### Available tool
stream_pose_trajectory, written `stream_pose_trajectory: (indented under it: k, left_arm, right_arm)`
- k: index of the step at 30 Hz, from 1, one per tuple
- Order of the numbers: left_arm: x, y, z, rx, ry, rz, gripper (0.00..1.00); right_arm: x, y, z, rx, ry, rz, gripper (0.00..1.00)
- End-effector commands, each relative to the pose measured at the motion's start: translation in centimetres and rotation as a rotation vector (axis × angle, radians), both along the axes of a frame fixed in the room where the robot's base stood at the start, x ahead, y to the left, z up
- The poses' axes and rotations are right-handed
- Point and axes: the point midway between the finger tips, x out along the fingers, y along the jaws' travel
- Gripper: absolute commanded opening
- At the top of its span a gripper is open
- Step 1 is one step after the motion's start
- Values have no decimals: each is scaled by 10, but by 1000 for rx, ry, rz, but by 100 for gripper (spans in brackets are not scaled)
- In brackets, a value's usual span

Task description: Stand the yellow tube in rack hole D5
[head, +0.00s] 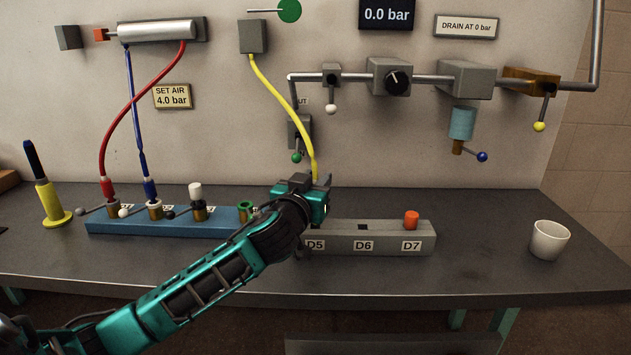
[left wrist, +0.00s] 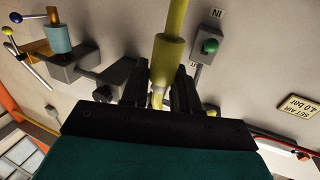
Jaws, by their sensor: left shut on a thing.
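The yellow tube (head: 283,95) hangs from a grey block (head: 252,36) on the wall and curves down to my left gripper (head: 316,188). My left gripper is shut on the tube's lower end, above the left part of the grey rack (head: 390,245). In the left wrist view, the tube's thicker yellow end fitting (left wrist: 168,60) sits between the two dark fingers (left wrist: 163,90). The label D5 (head: 315,245) shows just below the gripper, but the gripper and arm hide hole D5. Hole D6 (head: 363,227) looks empty. My right gripper is not in view.
An orange plug (head: 411,220) stands at D7. Left of it, a blue manifold (head: 180,222) carries red (head: 103,150) and blue (head: 137,120) hoses. A yellow-based stand (head: 50,200) is at far left, a white cup (head: 549,240) at right. Valves and pipes line the wall.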

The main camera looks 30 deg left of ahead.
Motion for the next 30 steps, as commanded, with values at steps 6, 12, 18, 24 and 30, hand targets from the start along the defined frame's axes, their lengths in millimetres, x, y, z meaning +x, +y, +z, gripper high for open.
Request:
stream_pose_trajectory:
  k: [6,12,18,24,30]
  left_arm:
    - [0,0,-7,0,0,0,0]
    - [0,0,-12,1,0,0,0]
    - [0,0,-17,0,0,0,0]
    - [0,0,-22,-1,0,0,0]
    - [0,0,-27,0,-1,0,0]
  right_arm:
    - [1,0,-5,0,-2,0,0]
    - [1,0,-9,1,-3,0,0]
    - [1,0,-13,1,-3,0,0]
    - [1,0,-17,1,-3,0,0]
    - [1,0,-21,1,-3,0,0]
